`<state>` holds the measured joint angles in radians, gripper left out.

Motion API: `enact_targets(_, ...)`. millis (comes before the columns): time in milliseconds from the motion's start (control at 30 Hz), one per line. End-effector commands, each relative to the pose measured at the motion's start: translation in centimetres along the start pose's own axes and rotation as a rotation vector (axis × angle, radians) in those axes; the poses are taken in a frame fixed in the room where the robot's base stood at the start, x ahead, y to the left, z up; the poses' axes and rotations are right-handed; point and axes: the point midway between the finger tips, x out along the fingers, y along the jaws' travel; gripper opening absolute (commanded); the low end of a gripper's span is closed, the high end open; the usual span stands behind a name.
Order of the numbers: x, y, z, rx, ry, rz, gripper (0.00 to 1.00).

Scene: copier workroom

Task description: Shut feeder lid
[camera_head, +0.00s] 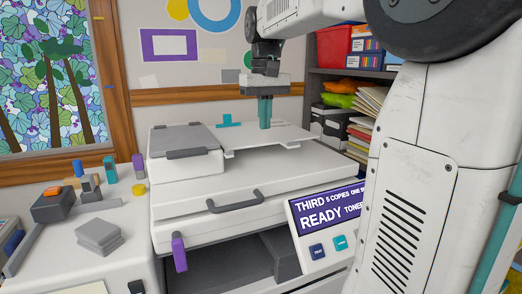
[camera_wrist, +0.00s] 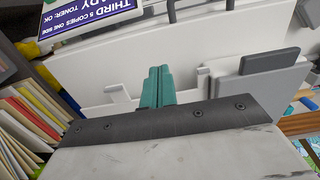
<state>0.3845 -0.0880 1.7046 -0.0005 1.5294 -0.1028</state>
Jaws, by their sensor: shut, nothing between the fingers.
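The copier (camera_head: 170,213) stands in the middle of the head view. On its top left sits the feeder, with a grey lid (camera_head: 180,137) and a dark grip along its front edge. The lid lies flat on the white housing, with no gap that I can make out. It also shows in the wrist view (camera_wrist: 246,86), right of my fingers. My gripper (camera_head: 265,126), with teal fingers, is shut and empty, pointing down over the white feeder tray (camera_head: 277,139), right of the lid. In the wrist view its fingertips (camera_wrist: 159,69) are together. I cannot tell whether they touch the tray.
A display panel (camera_head: 327,219) is at the copier's front right, and a dark handle (camera_head: 235,201) is on its front. A side counter (camera_head: 60,250) with a stapler-like device and grey blocks is at left. Shelves (camera_head: 342,76) with folders and papers stand behind at right.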

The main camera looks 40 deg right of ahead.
Motion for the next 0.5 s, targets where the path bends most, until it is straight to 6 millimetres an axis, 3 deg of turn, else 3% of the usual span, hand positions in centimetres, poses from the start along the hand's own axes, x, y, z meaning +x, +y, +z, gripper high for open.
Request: enact_targets(500,10.0,-0.1,0.2,-0.002,-0.003,0.0,0.0)
